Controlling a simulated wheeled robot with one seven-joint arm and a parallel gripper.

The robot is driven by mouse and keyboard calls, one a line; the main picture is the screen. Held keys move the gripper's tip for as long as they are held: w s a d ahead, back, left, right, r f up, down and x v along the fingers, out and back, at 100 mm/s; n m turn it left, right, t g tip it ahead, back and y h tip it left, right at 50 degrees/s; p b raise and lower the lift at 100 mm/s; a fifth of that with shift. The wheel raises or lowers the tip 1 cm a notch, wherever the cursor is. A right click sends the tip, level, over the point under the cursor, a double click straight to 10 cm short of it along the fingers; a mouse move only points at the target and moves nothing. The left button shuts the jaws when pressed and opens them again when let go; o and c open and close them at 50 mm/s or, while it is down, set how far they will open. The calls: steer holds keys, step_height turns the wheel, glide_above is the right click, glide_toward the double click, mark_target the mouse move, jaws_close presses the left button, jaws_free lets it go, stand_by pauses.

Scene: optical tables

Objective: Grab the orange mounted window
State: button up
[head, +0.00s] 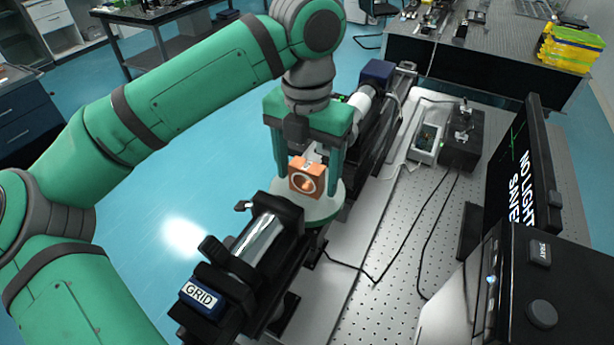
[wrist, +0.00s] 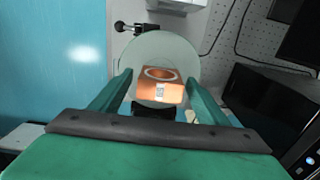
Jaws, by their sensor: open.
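The orange mounted window (head: 307,178) is a small orange block with a round ring in its face. It stands on a pale round disc (head: 322,211) among the black optical mounts. In the wrist view the orange mounted window (wrist: 161,87) lies between the fingertips, with the pale disc (wrist: 150,50) around and behind it. My gripper (head: 308,165) is green and points down over the block. Its fingers are open, one on each side of the block, and a gap shows on both sides in the wrist view (wrist: 160,88). Whether either finger touches it cannot be told.
A black mount with a glass cylinder labelled GRID (head: 200,296) stands in front of the disc. A black rail assembly (head: 378,125) runs behind. A dark monitor (head: 530,180) and a black control box (head: 545,290) are at right. The perforated tabletop (head: 400,240) between is mostly clear, crossed by cables.

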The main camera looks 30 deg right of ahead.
steer(key=shift+f, duration=0.35)
steer(key=shift+c, duration=0.4)
steer(key=c, duration=1.2)
steer(key=shift+r, duration=0.1)
